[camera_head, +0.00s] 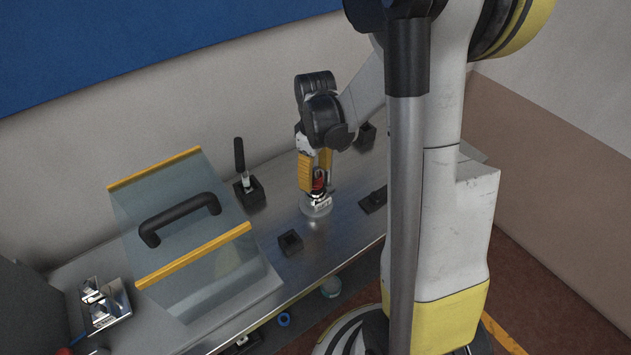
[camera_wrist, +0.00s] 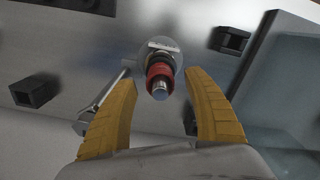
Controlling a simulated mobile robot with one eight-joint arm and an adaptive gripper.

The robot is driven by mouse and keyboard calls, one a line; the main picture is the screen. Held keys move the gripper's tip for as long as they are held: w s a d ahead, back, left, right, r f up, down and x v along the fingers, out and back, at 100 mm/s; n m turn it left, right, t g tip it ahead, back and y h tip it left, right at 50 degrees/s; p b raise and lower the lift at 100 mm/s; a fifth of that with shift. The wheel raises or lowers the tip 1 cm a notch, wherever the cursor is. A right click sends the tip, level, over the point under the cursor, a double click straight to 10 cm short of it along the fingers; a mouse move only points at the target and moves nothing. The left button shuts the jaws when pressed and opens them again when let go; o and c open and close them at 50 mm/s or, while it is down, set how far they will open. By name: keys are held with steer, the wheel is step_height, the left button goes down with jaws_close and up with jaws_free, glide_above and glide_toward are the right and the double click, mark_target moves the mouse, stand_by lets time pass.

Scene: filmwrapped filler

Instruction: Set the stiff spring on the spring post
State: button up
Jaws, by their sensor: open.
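A red, ring-like part that looks like the spring (camera_wrist: 159,70) sits around an upright post (camera_wrist: 160,92) with a blue-grey tip. The post rises from a round silver base with a white label. In the head view the red part (camera_head: 318,184) shows just above that base (camera_head: 316,208) on the metal bench. My gripper (camera_wrist: 160,80) is open, its yellow fingers on either side of the red part with gaps visible in the wrist view. It points down over the base in the head view (camera_head: 317,176). I cannot tell whether the red part is fully seated.
Black sockets (camera_head: 290,242) (camera_head: 373,200) stand around the base. A black-handled tool (camera_head: 240,156) stands in a holder at the back. A clear guard with a black handle (camera_head: 180,216) is at left, beside a metal fixture (camera_head: 102,305). A blue ring (camera_head: 284,319) lies below.

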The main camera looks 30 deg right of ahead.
step_height(320, 180, down, 2)
steer(key=shift+f, duration=0.1)
steer(key=shift+c, duration=0.6)
steer(key=c, duration=1.1)
steer(key=shift+c, duration=0.2)
